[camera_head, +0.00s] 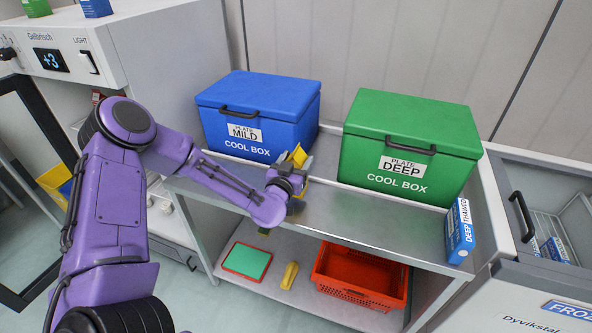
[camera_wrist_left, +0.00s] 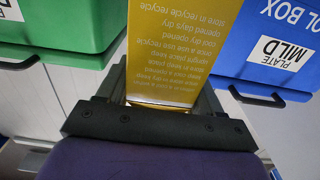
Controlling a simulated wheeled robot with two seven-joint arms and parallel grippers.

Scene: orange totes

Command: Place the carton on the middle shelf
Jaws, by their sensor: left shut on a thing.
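My left gripper (camera_head: 287,182) is shut on a yellow carton (camera_head: 298,156) and holds it at the steel table, between the two cool boxes. In the left wrist view the yellow carton (camera_wrist_left: 165,50) shows a face with upside-down printed text, between the dark fingers of the left gripper (camera_wrist_left: 160,95). Whether it touches the tabletop cannot be told. A shelf plainly recognisable as the middle one does not show; the white cabinet (camera_head: 55,58) at the left hides most of its inside. My right gripper is not in view.
A blue cool box (camera_head: 255,105) and a green cool box (camera_head: 410,150) stand on the steel table (camera_head: 335,210). A blue carton (camera_head: 459,232) stands at its right edge. Below are a red basket (camera_head: 360,278), a green-topped tray (camera_head: 247,261) and a yellow item (camera_head: 289,276). A dark-framed door (camera_head: 30,110) is at left.

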